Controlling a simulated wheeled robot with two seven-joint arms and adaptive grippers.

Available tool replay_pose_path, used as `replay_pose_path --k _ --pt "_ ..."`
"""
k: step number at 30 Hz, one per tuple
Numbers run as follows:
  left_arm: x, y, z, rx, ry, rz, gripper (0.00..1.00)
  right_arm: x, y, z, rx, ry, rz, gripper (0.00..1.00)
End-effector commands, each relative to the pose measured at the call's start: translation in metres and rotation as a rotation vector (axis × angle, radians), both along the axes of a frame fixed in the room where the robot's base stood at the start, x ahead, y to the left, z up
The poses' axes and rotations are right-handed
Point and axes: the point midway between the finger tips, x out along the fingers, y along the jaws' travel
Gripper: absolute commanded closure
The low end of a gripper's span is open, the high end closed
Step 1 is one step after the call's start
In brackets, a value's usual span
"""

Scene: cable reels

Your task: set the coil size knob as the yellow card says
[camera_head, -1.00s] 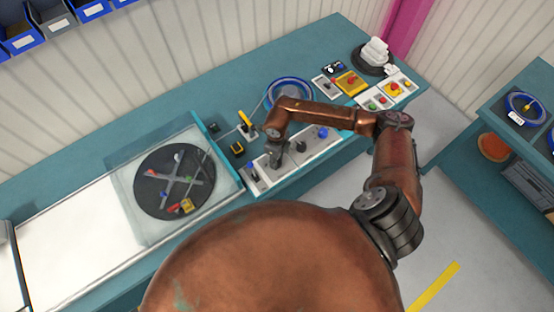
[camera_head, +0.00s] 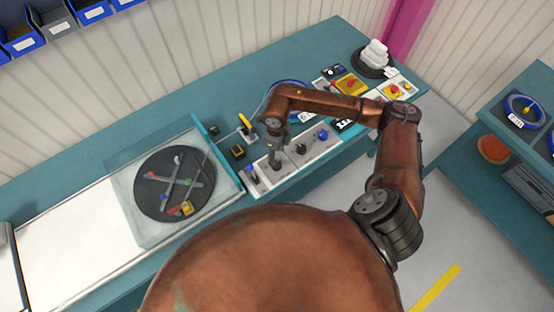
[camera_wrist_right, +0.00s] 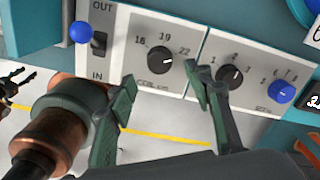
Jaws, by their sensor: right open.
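The coil size knob (camera_wrist_right: 160,67) is a black round knob on a white panel, with the marks 16, 19 and 22 around it in the right wrist view. My right gripper (camera_wrist_right: 162,76) is open, with one finger on each side of the knob in that view. I cannot tell whether the fingers touch it. In the head view my right gripper (camera_head: 275,160) is over the left part of the control panel (camera_head: 318,151) and hides the knob there. The knob's pointer is too small to read surely. I cannot make out a yellow card with readable writing.
Left of the knob is an OUT/IN switch (camera_wrist_right: 99,42) with a blue ball. Right of it are another black knob (camera_wrist_right: 229,76) and a blue knob (camera_wrist_right: 281,94). A dark disc (camera_head: 150,195) lies left on the bench. A yellow-handled lever (camera_head: 246,124) stands behind the panel.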

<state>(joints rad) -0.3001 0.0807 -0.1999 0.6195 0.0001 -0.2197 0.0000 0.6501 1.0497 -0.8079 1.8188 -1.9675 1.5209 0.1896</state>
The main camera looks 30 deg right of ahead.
Motion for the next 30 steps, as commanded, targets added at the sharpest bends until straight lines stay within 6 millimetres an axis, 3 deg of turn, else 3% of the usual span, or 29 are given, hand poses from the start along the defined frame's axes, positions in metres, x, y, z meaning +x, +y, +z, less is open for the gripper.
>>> replay_pose_path --k 3,9,30 --pt "0.0 0.0 0.0 0.0 0.0 0.0 0.6 0.001 0.0 0.024 -0.001 -0.003 0.001 0.53" --pt "0.0 -0.001 0.0 -0.001 0.0 0.0 0.6 0.0 0.0 0.046 0.0 0.0 0.0 0.53" --pt "0.001 -0.001 0.0 -0.001 -0.001 0.0 0.6 -0.001 0.005 0.05 0.014 0.001 0.003 0.53"
